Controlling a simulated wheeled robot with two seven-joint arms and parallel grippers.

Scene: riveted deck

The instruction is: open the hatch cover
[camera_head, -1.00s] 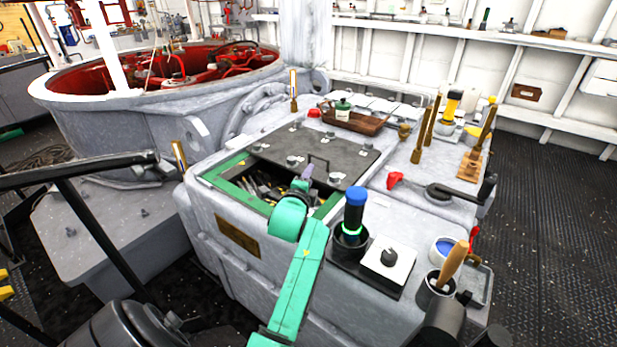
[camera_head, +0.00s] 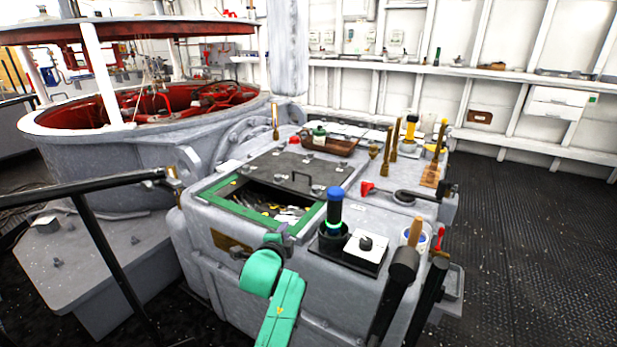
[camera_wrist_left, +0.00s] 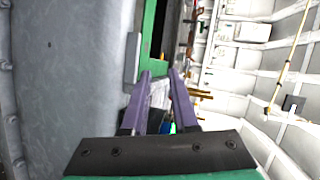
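The hatch cover (camera_head: 290,171) is a dark grey plate with a bar handle (camera_head: 309,178) and several round knobs. It lies flat on the grey housing, over the back part of a green-framed opening (camera_head: 222,184). The front part of the opening is uncovered and shows loose tools inside. My left gripper (camera_head: 283,231) is at the front edge of the green frame, apart from the cover and its handle. In the left wrist view its two purple fingers (camera_wrist_left: 160,73) stand apart with nothing clearly held between them. My right gripper is not in view.
A blue-topped cylinder (camera_head: 334,207) stands in a black holder right of the opening, beside a white plate with a knob (camera_head: 366,244). Black posts (camera_head: 404,266) rise at the front right. A black railing (camera_head: 95,185) is at left. The deck (camera_head: 530,190) at right is clear.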

